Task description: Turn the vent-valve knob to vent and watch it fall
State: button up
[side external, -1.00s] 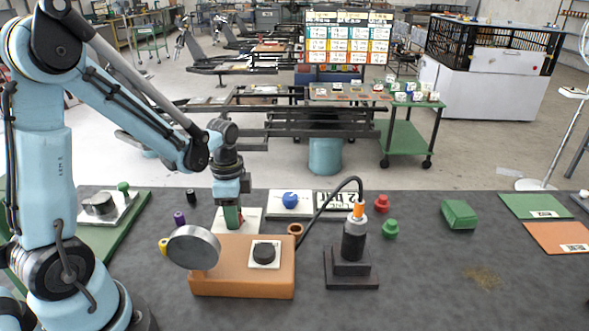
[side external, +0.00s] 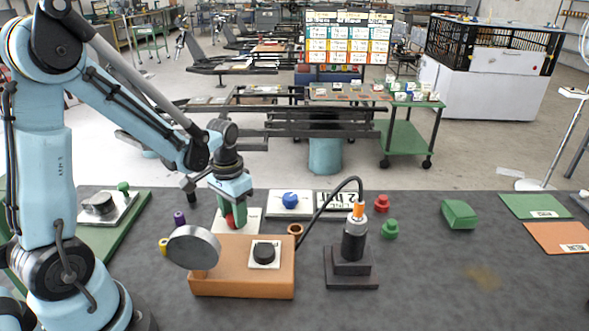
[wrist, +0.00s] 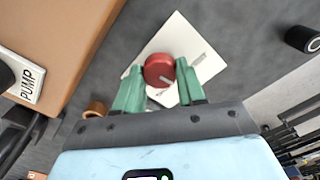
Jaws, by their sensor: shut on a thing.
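A round red knob (side external: 230,220) sits on a white plate (side external: 250,214) behind the orange box; it also shows in the wrist view (wrist: 158,70). The plate's lettering beside the knob is too small to read, so I cannot confirm it is the vent valve. My gripper (side external: 235,214) points down over the plate, its green fingers shut on either side of the red knob, and the wrist view shows both fingers (wrist: 159,76) against it. A round gauge-like disc (side external: 194,248) stands at the left of the orange box; its face is not readable.
The orange box (side external: 225,282) carries a black knob (side external: 264,250) whose plate reads PUMP in the wrist view (wrist: 24,84). A blue knob (side external: 290,200) sits on another white plate to the right. A black post with a hose (side external: 354,240) stands right of the box.

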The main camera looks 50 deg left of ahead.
jog(key=n, duration=0.3)
jog(key=shift+n, duration=2.1)
jog(key=o, duration=1.1)
jog(key=shift+c, duration=0.2)
jog(key=shift+r, duration=0.15)
notch_tip(320, 180, up, 12)
